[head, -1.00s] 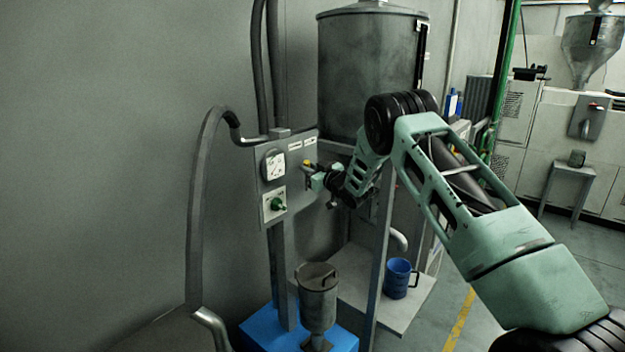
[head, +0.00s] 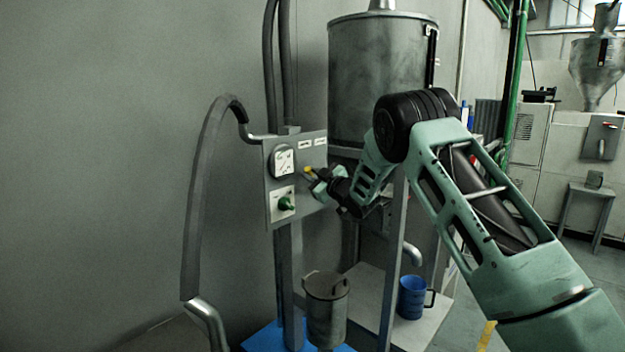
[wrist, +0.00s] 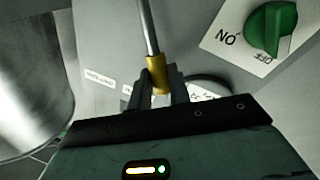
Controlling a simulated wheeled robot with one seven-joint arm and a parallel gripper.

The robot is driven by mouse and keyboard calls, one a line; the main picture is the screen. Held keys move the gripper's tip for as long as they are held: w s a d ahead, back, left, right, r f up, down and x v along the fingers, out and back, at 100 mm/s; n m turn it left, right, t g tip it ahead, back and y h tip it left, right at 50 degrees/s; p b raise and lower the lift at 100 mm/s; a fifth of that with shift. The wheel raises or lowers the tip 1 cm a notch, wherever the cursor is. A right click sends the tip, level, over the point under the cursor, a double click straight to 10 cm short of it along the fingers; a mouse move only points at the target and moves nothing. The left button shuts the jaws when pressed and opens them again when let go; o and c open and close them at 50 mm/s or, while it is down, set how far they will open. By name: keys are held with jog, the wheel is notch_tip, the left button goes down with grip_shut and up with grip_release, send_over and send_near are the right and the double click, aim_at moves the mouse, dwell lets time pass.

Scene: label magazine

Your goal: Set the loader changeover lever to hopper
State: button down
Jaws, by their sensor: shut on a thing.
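The changeover lever is a steel rod (wrist: 148,27) with a yellow sleeve (wrist: 158,76) at its end. In the wrist view the sleeve lies between the two fingers of my gripper (wrist: 158,90), which is shut on it. In the head view the yellow end (head: 308,171) shows on the grey panel (head: 307,187), right of the gauge and below two white labels (head: 312,143). My gripper (head: 316,182) reaches it from the right and hides the lever's pivot. The label wording is too small to read.
A round gauge (head: 283,161) and a green rotary switch (head: 286,203) sit on the panel, close left of my gripper. A large grey hopper (head: 375,75) hangs above.

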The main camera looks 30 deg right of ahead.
jog(key=shift+f, duration=0.15)
jog(key=c, duration=1.3)
grip_release()
jog(key=shift+a, duration=0.1)
jog(key=shift+s, duration=0.1)
jog(key=b+v, duration=0.5)
jog(key=v, duration=1.2)
jog(key=shift+b, duration=0.35)
jog(key=shift+s, duration=0.15)
